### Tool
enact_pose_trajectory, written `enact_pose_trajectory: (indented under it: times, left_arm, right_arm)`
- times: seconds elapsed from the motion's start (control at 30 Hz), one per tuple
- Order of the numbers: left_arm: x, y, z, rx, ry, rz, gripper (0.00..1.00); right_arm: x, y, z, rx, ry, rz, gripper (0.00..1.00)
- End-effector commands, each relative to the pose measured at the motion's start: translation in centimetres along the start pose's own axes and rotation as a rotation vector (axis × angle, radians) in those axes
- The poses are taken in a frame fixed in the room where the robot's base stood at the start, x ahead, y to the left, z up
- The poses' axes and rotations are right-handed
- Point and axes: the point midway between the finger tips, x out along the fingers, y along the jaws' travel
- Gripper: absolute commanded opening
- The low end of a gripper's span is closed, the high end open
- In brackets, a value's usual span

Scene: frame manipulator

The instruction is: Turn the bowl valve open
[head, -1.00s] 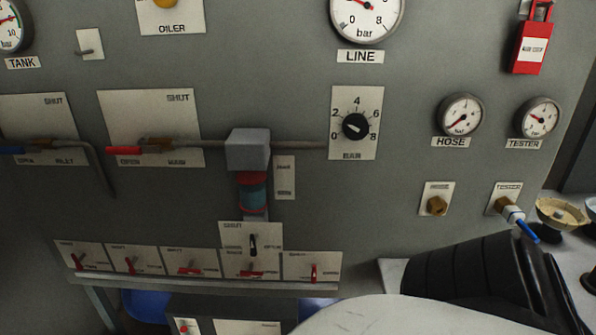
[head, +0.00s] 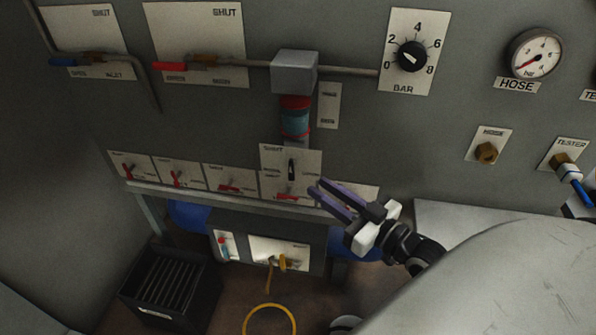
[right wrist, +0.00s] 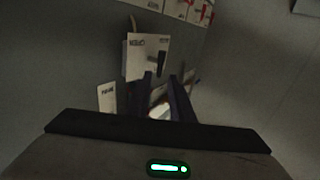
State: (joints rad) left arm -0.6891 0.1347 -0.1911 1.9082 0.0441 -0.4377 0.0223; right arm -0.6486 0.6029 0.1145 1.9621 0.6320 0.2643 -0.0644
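The plate below the filter bowl (head: 295,119) reads SHUT at its top and carries a small black lever (head: 291,170). I take this lever as the bowl valve; it stands roughly upright, toward SHUT. In the right wrist view a pale plate (right wrist: 140,50) with a dark lever (right wrist: 162,64) lies just beyond my fingertips. My right gripper (head: 318,186) is open and empty, its dark purple fingers apart, just right of the lever and seemingly not touching it. Its fingers also show in the right wrist view (right wrist: 161,80). My left gripper is out of view.
A row of red-levered plates (head: 180,175) runs along the panel bottom above a ledge. The main pipe (head: 345,71) and BAR knob (head: 411,57) are above. A black crate (head: 170,289) and a yellow hose (head: 270,308) are below.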

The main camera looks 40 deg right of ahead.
Motion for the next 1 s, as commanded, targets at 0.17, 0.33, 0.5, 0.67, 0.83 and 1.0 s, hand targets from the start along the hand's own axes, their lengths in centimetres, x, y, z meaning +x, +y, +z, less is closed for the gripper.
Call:
enact_pose_trajectory:
  times: [0.17, 0.33, 0.5, 0.67, 0.83, 1.0]
  left_arm:
    - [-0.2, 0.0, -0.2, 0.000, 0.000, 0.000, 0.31]
    - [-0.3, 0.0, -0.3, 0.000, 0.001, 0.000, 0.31]
    - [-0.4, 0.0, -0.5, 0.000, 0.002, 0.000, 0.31]
    - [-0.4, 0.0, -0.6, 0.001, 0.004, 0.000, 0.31]
    - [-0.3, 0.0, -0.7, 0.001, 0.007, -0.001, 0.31]
    - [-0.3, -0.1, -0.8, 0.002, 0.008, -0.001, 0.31]
  right_arm:
    - [3.2, 0.0, -0.1, 0.001, 0.002, 0.000, 0.21]
    - [6.0, 0.0, -0.1, 0.000, 0.001, 0.000, 0.21]
    - [7.8, -0.1, 0.1, 0.002, -0.002, 0.000, 0.21]
    - [8.5, -0.1, 0.1, 0.001, -0.004, -0.001, 0.21]
    - [8.6, -0.1, 0.2, 0.001, -0.004, -0.001, 0.21]
    - [8.6, -0.1, 0.2, 0.001, -0.004, -0.001, 0.09]
